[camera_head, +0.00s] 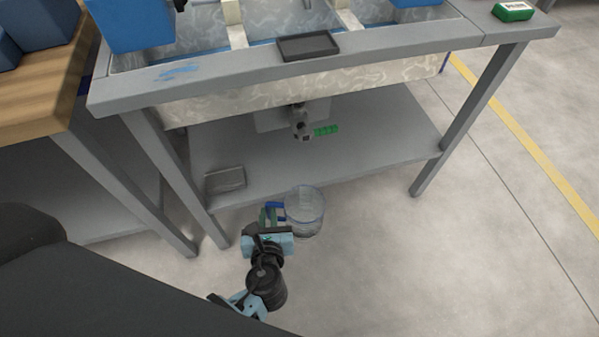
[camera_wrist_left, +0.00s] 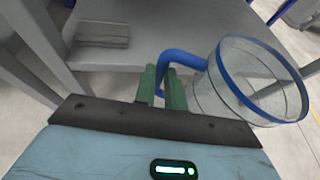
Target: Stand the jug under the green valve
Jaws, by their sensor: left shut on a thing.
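The jug is clear with a blue rim and a blue handle. In the head view the jug (camera_head: 305,212) is in front of the lower shelf. My left gripper (camera_head: 271,213) is shut on its handle, left of the jug body. In the left wrist view the gripper's green fingers (camera_wrist_left: 163,90) close around the blue handle, and the jug (camera_wrist_left: 235,90) is to their right. The green valve (camera_head: 326,130) is on a pipe fitting under the sink, farther back and above the jug. My right gripper is not in view.
The grey lower shelf (camera_head: 375,130) lies under the sink, between the table legs. A small grey tray-like thing (camera_head: 225,180) is on its left front, and shows in the left wrist view (camera_wrist_left: 102,35). The shelf below the valve looks clear.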

